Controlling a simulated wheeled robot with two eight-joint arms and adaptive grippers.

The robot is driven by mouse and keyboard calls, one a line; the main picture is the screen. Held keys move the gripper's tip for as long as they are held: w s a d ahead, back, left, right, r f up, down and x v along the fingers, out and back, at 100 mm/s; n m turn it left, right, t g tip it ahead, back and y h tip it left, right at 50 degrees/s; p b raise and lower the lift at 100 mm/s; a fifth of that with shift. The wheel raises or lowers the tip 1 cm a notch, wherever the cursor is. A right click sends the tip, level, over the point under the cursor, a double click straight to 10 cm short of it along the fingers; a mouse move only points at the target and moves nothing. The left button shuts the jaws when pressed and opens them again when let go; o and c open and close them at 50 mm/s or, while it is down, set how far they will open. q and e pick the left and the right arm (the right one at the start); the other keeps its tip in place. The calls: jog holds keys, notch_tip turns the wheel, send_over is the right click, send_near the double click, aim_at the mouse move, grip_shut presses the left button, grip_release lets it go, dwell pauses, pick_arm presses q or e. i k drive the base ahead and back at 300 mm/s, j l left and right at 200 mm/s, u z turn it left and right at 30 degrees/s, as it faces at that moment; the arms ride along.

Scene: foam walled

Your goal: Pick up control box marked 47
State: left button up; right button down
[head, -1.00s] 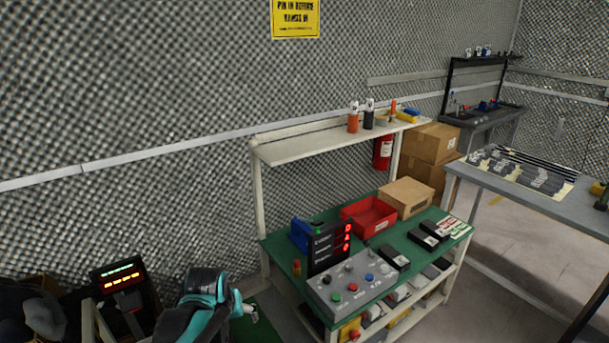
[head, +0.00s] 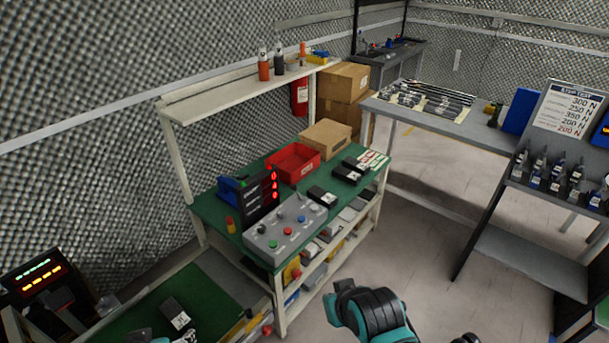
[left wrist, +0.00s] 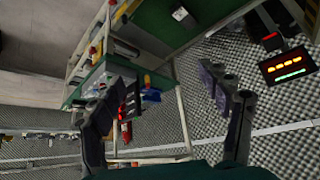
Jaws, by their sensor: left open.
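Several small black boxes with white labels could be the control box; I cannot read 47 on any. One box (head: 178,313) lies on a low green surface at the lower left of the head view; a pale label also shows on green in the left wrist view (left wrist: 180,14). Other black boxes (head: 322,196) (head: 345,173) lie on the green workbench (head: 228,224). My left gripper (left wrist: 163,80) is open and empty in the left wrist view, its fingers wide apart. A teal and black arm part of mine shows at the bottom of the head view, without clear jaws.
The workbench also holds a grey button panel (head: 290,228), a red tray (head: 292,163) and a cardboard box (head: 326,138). A lit display (head: 38,279) stands at the left. A grey table (head: 440,122) and a step test stand (head: 568,110) are at the right. Floor between is clear.

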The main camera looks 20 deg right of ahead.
aim_at(322, 197)
jog(key=i+l+z, duration=0.35)
jog(key=i+l, duration=0.15)
jog(key=i+l+z, duration=0.75)
jog(key=i, duration=0.35)
